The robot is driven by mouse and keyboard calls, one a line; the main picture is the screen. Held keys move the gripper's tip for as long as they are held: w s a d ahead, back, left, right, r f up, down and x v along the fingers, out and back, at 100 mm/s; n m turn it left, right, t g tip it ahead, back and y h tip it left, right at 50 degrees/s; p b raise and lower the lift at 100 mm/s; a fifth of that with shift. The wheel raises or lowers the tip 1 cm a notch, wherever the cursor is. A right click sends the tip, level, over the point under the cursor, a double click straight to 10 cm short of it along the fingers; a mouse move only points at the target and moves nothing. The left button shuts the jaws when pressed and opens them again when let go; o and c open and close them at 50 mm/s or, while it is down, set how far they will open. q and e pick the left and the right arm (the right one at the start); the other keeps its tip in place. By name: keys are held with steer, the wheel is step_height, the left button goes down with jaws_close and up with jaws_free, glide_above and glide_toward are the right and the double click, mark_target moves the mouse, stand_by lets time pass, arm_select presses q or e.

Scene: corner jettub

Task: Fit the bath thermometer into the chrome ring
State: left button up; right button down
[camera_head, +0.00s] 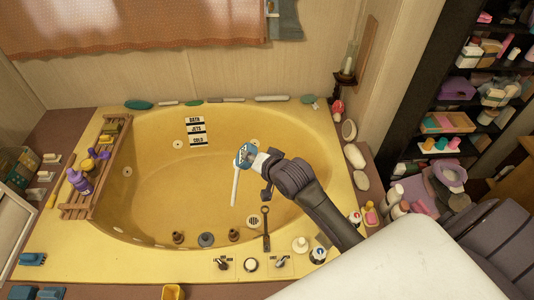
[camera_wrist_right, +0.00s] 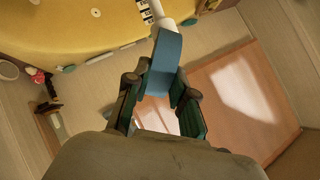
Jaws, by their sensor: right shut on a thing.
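The bath thermometer, a long white stick (camera_head: 235,187) with a blue upper part (camera_head: 242,152), hangs over the yellow tub. My right gripper (camera_head: 255,160) is shut on the blue part, and the stick points down. In the right wrist view the blue part (camera_wrist_right: 165,58) sits between my fingers (camera_wrist_right: 160,97), with the white end beyond it. A dark grey metal ring on a stem (camera_head: 265,210) stands at the tub's front rim, below and right of the stick and apart from it; it looks like the chrome ring. My left gripper is not in view.
The tub (camera_head: 160,190) is empty in the middle. A wooden rack (camera_head: 97,165) with purple bottles crosses its left side. Fittings (camera_head: 206,239) and knobs (camera_head: 250,265) line the front. Stones (camera_head: 354,156) and bottles lie along the right rim.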

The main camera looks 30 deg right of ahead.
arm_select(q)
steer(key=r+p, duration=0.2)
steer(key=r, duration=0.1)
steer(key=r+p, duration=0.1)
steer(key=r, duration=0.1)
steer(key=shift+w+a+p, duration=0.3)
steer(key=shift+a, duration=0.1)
arm_select(e)
steer(key=w+d+f+n+g+h, duration=0.1)
steer(key=w+d+f, duration=0.1)
steer(key=d+f, duration=0.7)
steer(key=shift+w, duration=0.3)
arm_select(q)
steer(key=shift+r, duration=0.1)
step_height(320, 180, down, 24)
steer(key=b, duration=2.3)
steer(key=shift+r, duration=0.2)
arm_select(e)
step_height(320, 180, down, 30)
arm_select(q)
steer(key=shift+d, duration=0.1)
